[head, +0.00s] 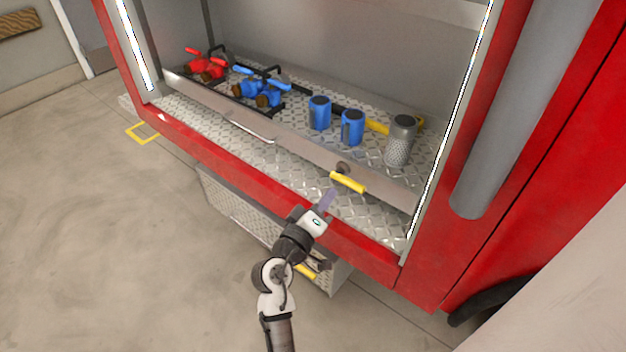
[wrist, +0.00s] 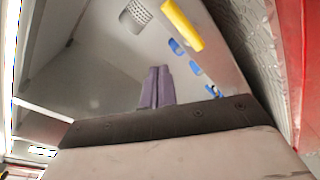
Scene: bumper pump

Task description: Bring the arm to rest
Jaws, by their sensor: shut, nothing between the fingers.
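My gripper (head: 328,198) is in front of the open red compartment, just below and left of a yellow handle (head: 348,182) on the tray's front wall. In the wrist view its two purple fingers (wrist: 155,88) are together with nothing between them. The yellow handle also shows in the wrist view (wrist: 182,25), above and right of the fingers and apart from them. My arm reaches up from the bottom of the head view, over the floor in front of the compartment.
The tray (head: 290,140) holds red valve fittings (head: 205,66), blue valve fittings (head: 262,88), two blue cylinders (head: 320,112) (head: 352,127) and a grey perforated cylinder (head: 400,140). A metal box (head: 240,215) sits below the red sill (head: 250,182).

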